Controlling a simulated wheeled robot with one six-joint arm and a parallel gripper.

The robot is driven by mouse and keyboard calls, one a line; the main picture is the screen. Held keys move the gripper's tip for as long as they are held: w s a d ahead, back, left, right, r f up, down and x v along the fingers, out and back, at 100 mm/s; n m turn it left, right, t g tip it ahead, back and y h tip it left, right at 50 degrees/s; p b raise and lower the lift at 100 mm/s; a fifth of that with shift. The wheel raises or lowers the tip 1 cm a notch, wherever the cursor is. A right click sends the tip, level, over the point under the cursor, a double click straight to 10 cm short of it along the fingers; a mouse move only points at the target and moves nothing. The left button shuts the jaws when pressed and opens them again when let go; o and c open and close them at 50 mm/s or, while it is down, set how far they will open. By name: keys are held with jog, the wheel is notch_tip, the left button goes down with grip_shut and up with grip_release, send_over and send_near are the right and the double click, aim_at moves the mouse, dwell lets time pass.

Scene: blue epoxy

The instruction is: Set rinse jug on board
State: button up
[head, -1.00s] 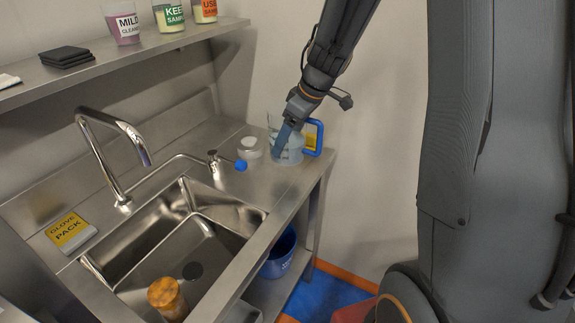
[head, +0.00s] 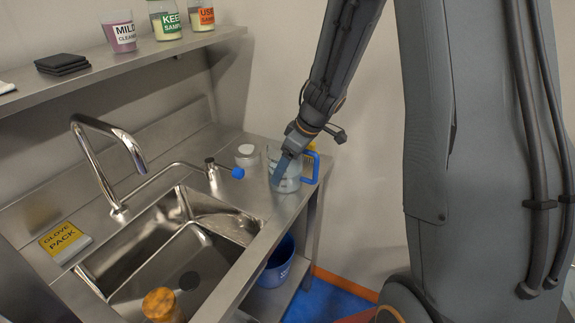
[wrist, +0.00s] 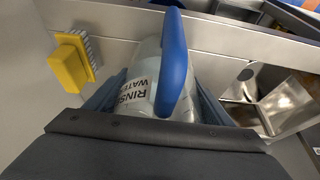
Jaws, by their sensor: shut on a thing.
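The rinse jug (head: 288,184) is a clear jug with a blue handle, over the far right end of the steel counter. In the wrist view the jug (wrist: 150,62) shows its RINSE WATER label and its blue handle stands close to the camera. My gripper (head: 284,166) is shut on the jug, with a finger visible against its side. In the wrist view the fingers lie on both sides of it. I cannot tell whether the jug's base touches the counter. I cannot make out a board in these views.
A yellow brush (wrist: 72,62) lies beside the jug. The sink (head: 170,262) opens in front, with a glove pack (head: 65,241) at left. A blue bucket (head: 278,262) sits below.

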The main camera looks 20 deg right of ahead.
jog(key=o, duration=1.5)
jog(key=shift+r, duration=0.1)
jog(key=v, duration=1.2)
jog(key=shift+r+p, duration=0.1)
jog(key=shift+p, duration=0.2)
